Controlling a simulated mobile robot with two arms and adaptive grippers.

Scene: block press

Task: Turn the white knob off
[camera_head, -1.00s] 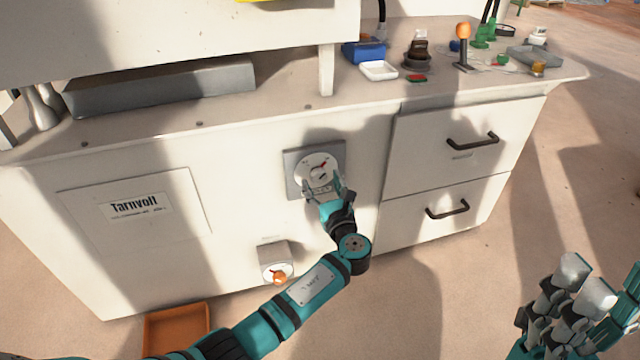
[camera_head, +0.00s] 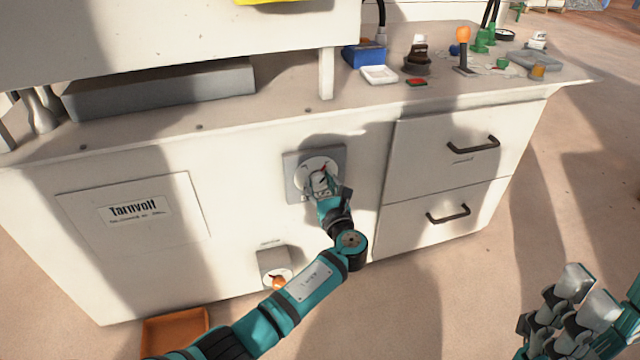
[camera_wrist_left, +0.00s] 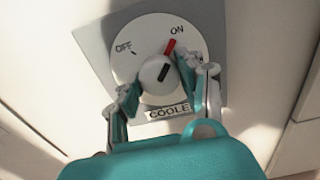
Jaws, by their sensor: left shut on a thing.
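The white knob (camera_wrist_left: 154,75) sits on a round white dial on a grey square plate (camera_head: 338,160) on the cabinet front. In the left wrist view its red pointer (camera_wrist_left: 170,47) points at the word ON, at upper right; OFF is at upper left. A label (camera_wrist_left: 168,112) reading "COOLE" is below the dial, partly hidden. My left gripper (camera_wrist_left: 163,84) is shut on the white knob, one finger at each side. In the head view it covers the dial's lower part. My right gripper (camera_head: 568,305) is at lower right, away from the cabinet; its opening is unclear.
A second control with an orange knob (camera_head: 278,282) is low on the cabinet, close to my left forearm. Two drawers with dark handles (camera_head: 473,144) are to the right. An orange tray (camera_head: 175,328) lies on the floor. Several small items stand on the counter.

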